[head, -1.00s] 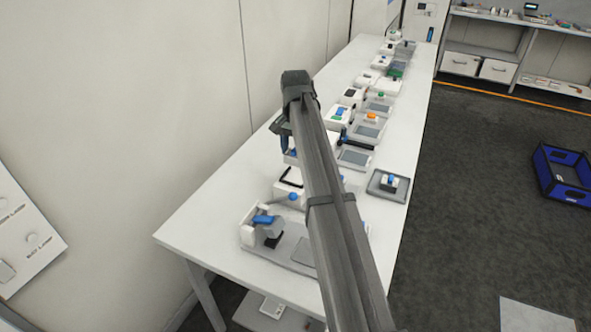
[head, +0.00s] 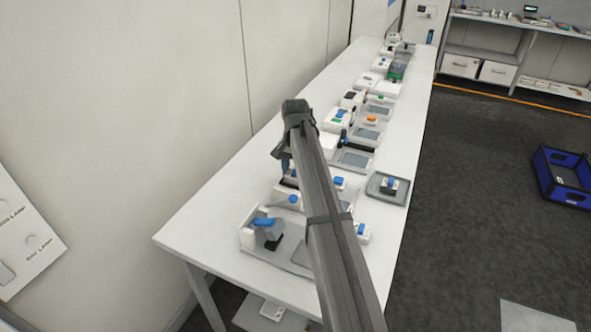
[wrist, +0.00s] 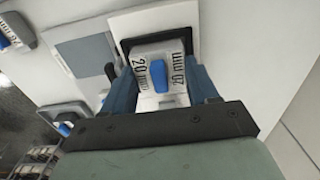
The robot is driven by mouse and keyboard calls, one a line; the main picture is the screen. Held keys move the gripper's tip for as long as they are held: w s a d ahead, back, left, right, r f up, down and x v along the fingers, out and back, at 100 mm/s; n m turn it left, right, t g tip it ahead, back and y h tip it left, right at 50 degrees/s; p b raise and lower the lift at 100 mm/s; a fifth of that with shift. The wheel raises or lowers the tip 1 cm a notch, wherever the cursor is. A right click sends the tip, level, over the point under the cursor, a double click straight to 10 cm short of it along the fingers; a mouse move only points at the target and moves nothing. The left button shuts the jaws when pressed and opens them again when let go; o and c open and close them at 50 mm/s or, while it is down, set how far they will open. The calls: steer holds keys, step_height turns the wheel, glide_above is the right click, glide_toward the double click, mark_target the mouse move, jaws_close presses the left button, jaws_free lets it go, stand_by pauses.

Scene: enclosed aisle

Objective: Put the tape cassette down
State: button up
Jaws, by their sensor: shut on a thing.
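The tape cassette (wrist: 160,56) is a white block marked "20 mm" with a blue tab on top. My gripper (wrist: 160,84) is shut on it, one blue finger on each side. In the wrist view it is over a black-rimmed bay (wrist: 183,36) on a white unit; I cannot tell whether it is seated in the bay or just above it. In the head view my gripper (head: 286,166) is low over the near part of the table, partly behind my arm, and the cassette cannot be made out.
The white table (head: 210,222) carries several similar devices in a row. A grey device with a blue lever (head: 265,222) stands at the near end, and a grey tray (head: 374,187) is near the right edge. A wall runs along the left. The near left tabletop is clear.

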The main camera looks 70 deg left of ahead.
steer(key=o, duration=1.1)
step_height(320, 180, up, 12)
steer(key=shift+r, duration=0.1)
stand_by(0.4)
